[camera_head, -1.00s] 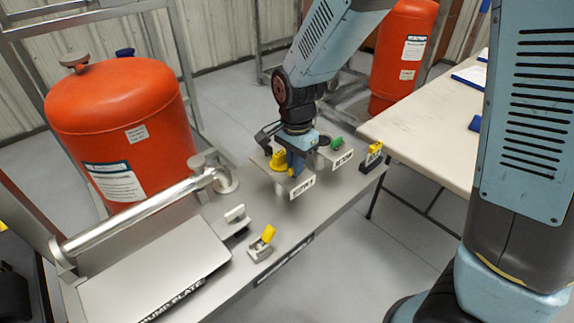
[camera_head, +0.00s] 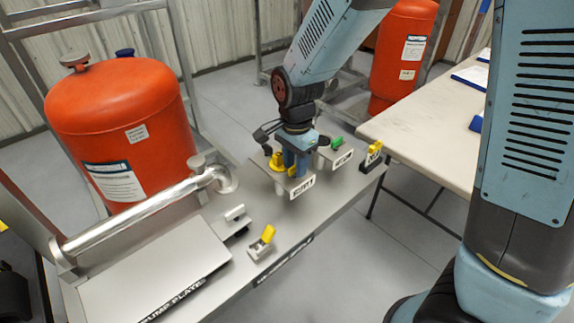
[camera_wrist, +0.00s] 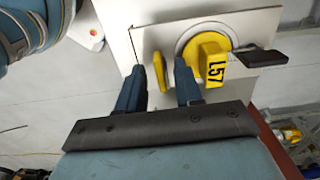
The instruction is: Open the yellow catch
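A slim yellow tab (camera_wrist: 159,72) stands on a pale plate (camera_wrist: 118,30) in the wrist view. Beside it on the right is a round yellow knob (camera_wrist: 210,58) marked L57, with a dark lever (camera_wrist: 252,58) to its right. My gripper (camera_wrist: 160,85) is open, one finger on each side of the slim tab, with gaps visible. In the head view my gripper (camera_head: 297,172) points down over the small raised plate, next to the yellow knob (camera_head: 281,160), and hides part of it. Another yellow catch (camera_head: 268,234) stands tilted up on a metal bracket nearer the front. I cannot tell which yellow part is the named catch.
A green part (camera_head: 336,143) on a second small plate and a yellow-and-black block (camera_head: 374,154) stand to the right. A metal pipe (camera_head: 140,215) and an orange tank (camera_head: 120,130) are at left. A table (camera_head: 430,125) is at right.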

